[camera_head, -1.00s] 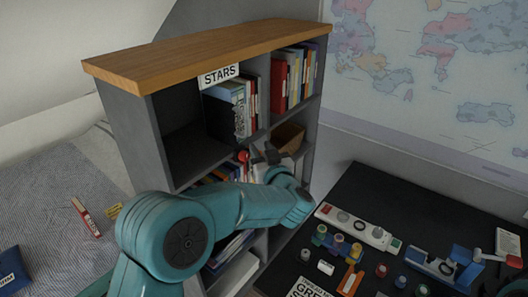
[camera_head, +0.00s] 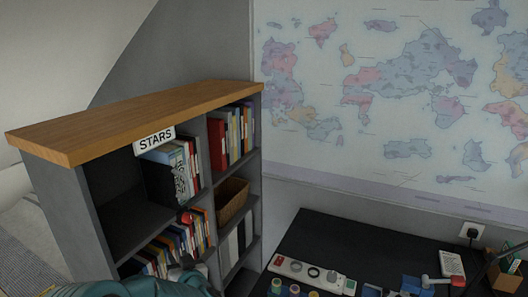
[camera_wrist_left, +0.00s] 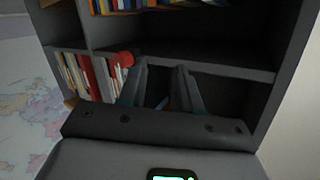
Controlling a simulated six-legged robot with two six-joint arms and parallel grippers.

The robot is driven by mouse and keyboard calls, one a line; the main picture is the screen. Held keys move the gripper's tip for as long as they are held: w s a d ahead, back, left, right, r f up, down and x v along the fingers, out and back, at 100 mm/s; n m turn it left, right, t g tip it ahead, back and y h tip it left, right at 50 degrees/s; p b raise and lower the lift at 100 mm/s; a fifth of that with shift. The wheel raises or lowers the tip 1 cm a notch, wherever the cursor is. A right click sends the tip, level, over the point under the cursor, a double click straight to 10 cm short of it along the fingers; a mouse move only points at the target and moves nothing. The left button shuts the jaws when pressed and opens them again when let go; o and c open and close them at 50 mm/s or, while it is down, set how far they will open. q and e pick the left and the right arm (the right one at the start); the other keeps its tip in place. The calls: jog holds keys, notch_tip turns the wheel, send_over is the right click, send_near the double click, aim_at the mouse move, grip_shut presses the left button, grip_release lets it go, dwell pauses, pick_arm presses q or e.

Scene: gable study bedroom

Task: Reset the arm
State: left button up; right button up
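My left arm shows only in part at the bottom left of the head view. The red round thing also shows there (camera_wrist_left: 124,59), left of the fingers. My right gripper is not in view.
The bookcase holds several books (camera_head: 230,138), a wicker basket (camera_head: 232,199) and a STARS label (camera_head: 154,140). A world map (camera_head: 390,95) hangs behind.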

pick_arm(q)
jog(key=s+d+f+m+g+h, duration=0.1)
jog(key=s+f+h, duration=0.15)
jog(key=f, duration=0.45)
jog(key=s+f+m+g+h, duration=0.1)
jog(key=s+f+m+h, duration=0.1)
jog(key=s+f, duration=0.35)
jog(key=s+d+f+g+h, duration=0.2)
jog(key=s+d+f+h, duration=0.15)
jog(key=s+f, duration=0.3)
jog(key=s+d+f+g+h, duration=0.2)
jog(key=s+d+f+g, duration=0.1)
jog(key=s+d+f, duration=0.4)
jog(key=s+d+g+h, duration=0.1)
jog(key=s+d+g, duration=0.1)
jog(key=s, duration=0.5)
jog(key=s+d+g+h, duration=0.2)
jog(key=s+g, duration=0.1)
jog(key=s, duration=0.5)
jog(key=shift+s+r+h, duration=0.15)
jog(key=shift+r+h, duration=0.05)
jog(key=shift+h, duration=0.1)
